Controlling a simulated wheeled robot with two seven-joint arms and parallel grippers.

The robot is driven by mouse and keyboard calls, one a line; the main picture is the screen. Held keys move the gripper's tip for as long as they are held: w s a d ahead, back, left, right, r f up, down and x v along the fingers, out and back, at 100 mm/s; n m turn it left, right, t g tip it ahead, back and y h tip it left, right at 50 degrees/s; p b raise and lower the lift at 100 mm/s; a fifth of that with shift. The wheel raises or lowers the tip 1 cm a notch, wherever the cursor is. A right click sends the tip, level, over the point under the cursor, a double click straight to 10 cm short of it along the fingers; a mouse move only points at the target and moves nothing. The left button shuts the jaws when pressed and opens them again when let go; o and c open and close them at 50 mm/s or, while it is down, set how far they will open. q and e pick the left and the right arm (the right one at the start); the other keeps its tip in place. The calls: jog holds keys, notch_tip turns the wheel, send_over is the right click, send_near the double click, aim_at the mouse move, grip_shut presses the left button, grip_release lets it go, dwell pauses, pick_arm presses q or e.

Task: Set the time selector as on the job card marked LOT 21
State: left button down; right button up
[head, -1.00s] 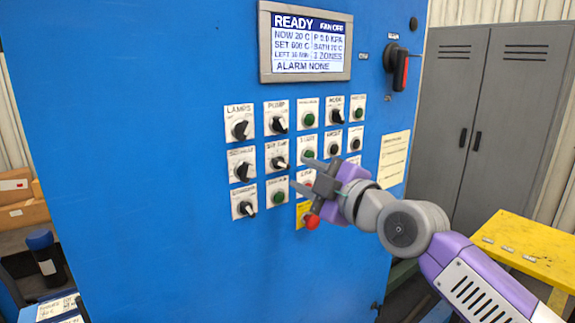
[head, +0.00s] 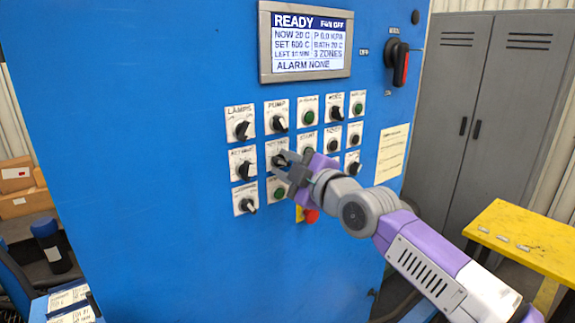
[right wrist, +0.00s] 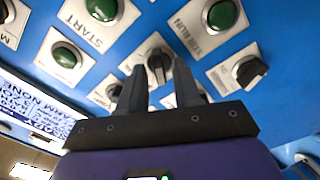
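The selector in front of my right gripper is a black knob on a white plate (head: 271,149), second from left in the middle row of the blue panel. I take it as the time selector, though its label is too blurred to be sure. My right gripper (head: 283,166) is open, its fingertips at that knob. In the right wrist view the knob (right wrist: 158,65) lies between and just beyond the two fingertips (right wrist: 160,88); contact cannot be told. Its pointer setting is unclear. Cards (head: 72,297) lie at bottom left, their text unreadable. My left gripper is out of view.
Other knobs and green buttons sit close around, including the START button (right wrist: 102,9) and a lower green button (right wrist: 221,14). A red mushroom button (head: 312,216) is just below my gripper. The display (head: 310,45) reads READY. A yellow table (head: 520,240) stands at right.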

grip_shut()
jog(key=shift+m, duration=0.3)
jog(key=m, duration=0.6)
jog(key=shift+m, duration=0.3)
jog(key=m, duration=0.5)
jog(key=shift+w+d+r, duration=0.1)
jog(key=shift+d, duration=0.05)
jog(key=m, duration=0.5)
jog(key=shift+m, duration=0.4)
